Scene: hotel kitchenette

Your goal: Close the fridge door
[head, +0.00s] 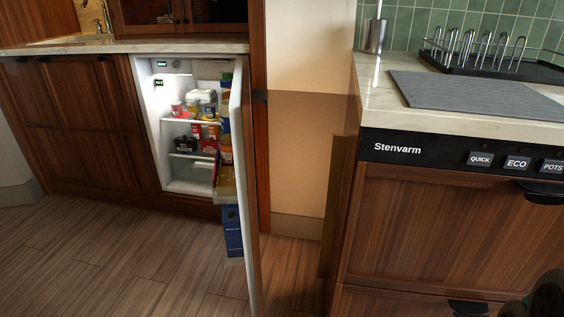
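The fridge (187,187) is built in under the left counter, and its lit white inside shows. Its door (247,200) stands wide open, hinged on the right and swung out toward me, so I see it nearly edge-on. The door's inner shelves (227,188) hold packets and a blue box (232,232). Jars, bottles and cartons (200,104) stand on the shelves inside. The outer face of the door is mostly hidden. My gripper is not in view; only a dark rounded shape shows at the bottom right corner, and I cannot tell what it is.
A dishwasher (450,225) with a wooden front stands at the right under a light counter. On it are a grey mat (470,92), a black dish rack (485,60) and a metal holder (373,35). The wooden floor (120,260) before the fridge is clear.

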